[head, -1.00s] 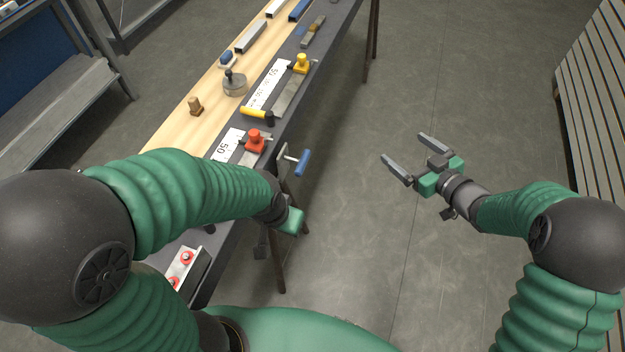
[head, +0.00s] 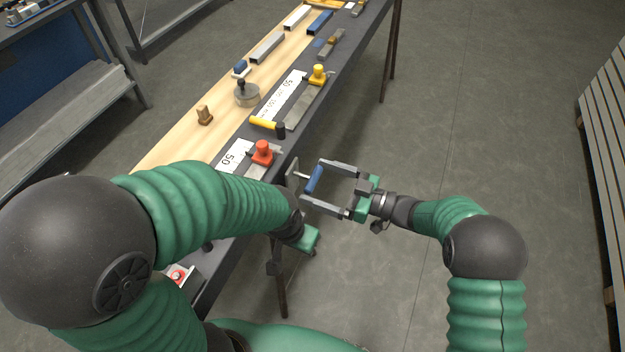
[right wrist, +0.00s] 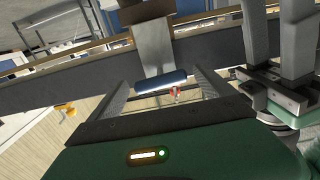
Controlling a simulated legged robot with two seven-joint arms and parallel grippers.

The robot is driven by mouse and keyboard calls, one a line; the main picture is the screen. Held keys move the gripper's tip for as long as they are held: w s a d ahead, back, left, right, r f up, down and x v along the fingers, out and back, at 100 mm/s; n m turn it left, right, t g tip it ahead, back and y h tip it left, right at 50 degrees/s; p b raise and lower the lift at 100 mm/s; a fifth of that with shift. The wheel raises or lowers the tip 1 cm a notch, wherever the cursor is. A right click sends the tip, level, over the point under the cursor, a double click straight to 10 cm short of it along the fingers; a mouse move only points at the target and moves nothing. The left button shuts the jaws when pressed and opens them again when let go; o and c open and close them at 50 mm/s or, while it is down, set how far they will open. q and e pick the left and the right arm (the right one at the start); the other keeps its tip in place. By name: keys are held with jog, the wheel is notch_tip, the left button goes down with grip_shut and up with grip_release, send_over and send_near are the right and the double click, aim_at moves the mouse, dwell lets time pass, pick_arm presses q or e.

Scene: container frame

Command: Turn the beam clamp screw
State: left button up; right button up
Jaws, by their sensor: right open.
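The beam clamp (head: 292,173) is a grey metal piece at the bench's right edge. Its screw carries a blue bar handle (head: 314,179), which points out toward my right gripper (head: 312,182). That gripper is open, with one fingertip on each side of the handle. In the right wrist view the blue handle (right wrist: 162,82) lies crosswise between the fingers, with the grey clamp (right wrist: 153,42) behind it. Contact cannot be told. My left gripper (head: 309,238) is low beside the bench edge, its fingers hidden in the head view. Two grey fingers at the right of the wrist view (right wrist: 278,45) appear to be its own.
The long bench (head: 222,182) holds a red-knobbed tool (head: 262,152), a yellow-handled hammer (head: 266,124), a yellow-knobbed tool (head: 318,75) and a round weight (head: 247,95). A bench leg (head: 281,285) stands below the clamp. The floor (head: 480,120) to the right is clear.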

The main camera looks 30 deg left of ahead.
jog(key=shift+a, duration=1.05)
jog(key=c, duration=1.3)
